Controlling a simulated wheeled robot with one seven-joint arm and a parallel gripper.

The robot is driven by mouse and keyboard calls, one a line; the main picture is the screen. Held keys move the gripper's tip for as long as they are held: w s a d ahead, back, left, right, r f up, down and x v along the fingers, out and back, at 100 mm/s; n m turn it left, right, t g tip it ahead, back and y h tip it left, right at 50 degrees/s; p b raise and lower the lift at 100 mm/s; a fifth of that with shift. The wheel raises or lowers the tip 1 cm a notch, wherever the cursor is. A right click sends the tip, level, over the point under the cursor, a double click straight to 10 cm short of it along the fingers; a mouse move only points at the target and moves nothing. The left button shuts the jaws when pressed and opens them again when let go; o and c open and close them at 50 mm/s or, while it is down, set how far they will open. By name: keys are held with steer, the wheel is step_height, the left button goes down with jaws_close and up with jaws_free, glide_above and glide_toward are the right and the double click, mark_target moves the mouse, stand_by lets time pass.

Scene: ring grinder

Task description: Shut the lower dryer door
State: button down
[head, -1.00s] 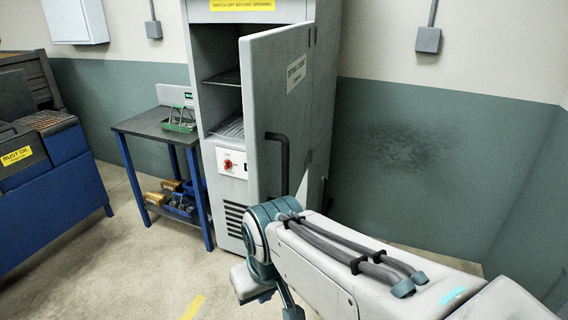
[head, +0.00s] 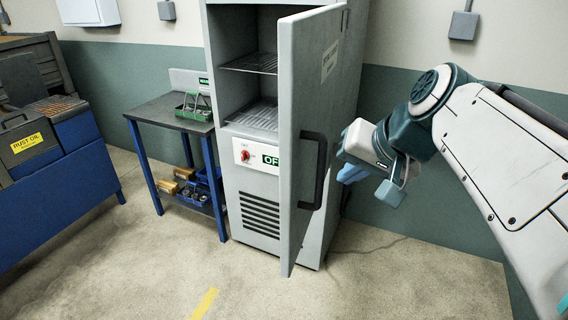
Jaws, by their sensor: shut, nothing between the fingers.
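The lower dryer door (head: 310,100) is a tall grey panel hinged at the cabinet's right side. It stands open, swung out toward me, with its free edge near the middle of the view. A black bar handle (head: 318,172) is on its outer face. The grey dryer cabinet (head: 257,180) shows wire shelves inside through the opening. My gripper (head: 358,175) is just right of the door, on the outer-face side near the handle's height. It is shut and empty. I cannot tell whether it touches the door; a gap shows between it and the handle.
A small blue-legged table (head: 150,108) with a green tray (head: 193,108) stands left of the cabinet. A blue bench (head: 60,190) with a rust oil box is at far left. The floor (head: 250,290) in front is clear. A wall is close behind my gripper.

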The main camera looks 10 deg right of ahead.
glide_toward(295, 193)
step_height(295, 193, down, 4)
steer(key=d, duration=0.3)
steer(key=w+a+p, duration=0.1)
steer(key=a, duration=0.1)
steer(key=w+a+p, duration=0.1)
steer(key=w, duration=0.1)
steer(key=shift+a+f, duration=0.2)
steer(key=shift+a, duration=0.15)
steer(key=shift+w+a, duration=0.1)
